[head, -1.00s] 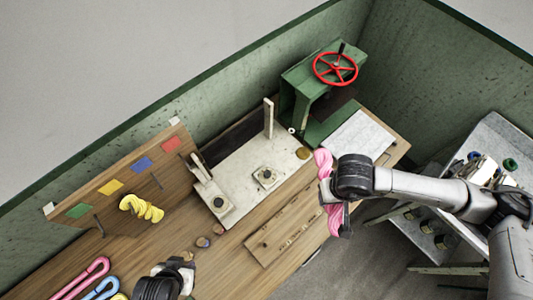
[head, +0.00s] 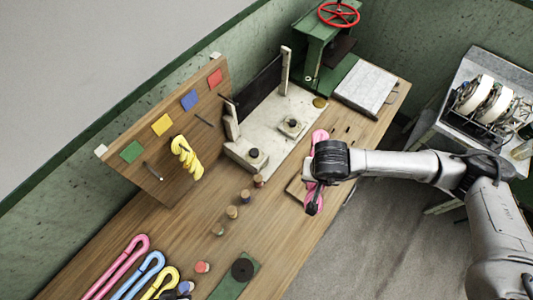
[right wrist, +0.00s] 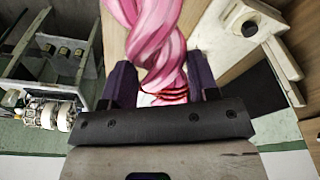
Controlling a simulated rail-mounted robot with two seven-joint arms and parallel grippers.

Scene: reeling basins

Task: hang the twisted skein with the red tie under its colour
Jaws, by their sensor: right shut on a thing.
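The pink twisted skein (head: 319,137) is in my right gripper, mostly hidden under the wrist in the head view. In the right wrist view the skein (right wrist: 160,40) runs between both fingers of my right gripper (right wrist: 162,88), with red tie bands (right wrist: 165,96) near the palm. The wooden board (head: 140,125) bears green (head: 131,151), yellow (head: 163,124), blue (head: 189,100) and red (head: 215,78) patches. Bare pegs show under green (head: 153,171) and blue (head: 203,120). A yellow skein (head: 186,157) hangs under yellow.
Pink (head: 117,267), blue (head: 142,275) and yellow (head: 162,283) loops lie at the lower left. Several small spools cross the table. A pale fixture with knobs (head: 265,150) stands right of the board, a green press (head: 313,50) behind.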

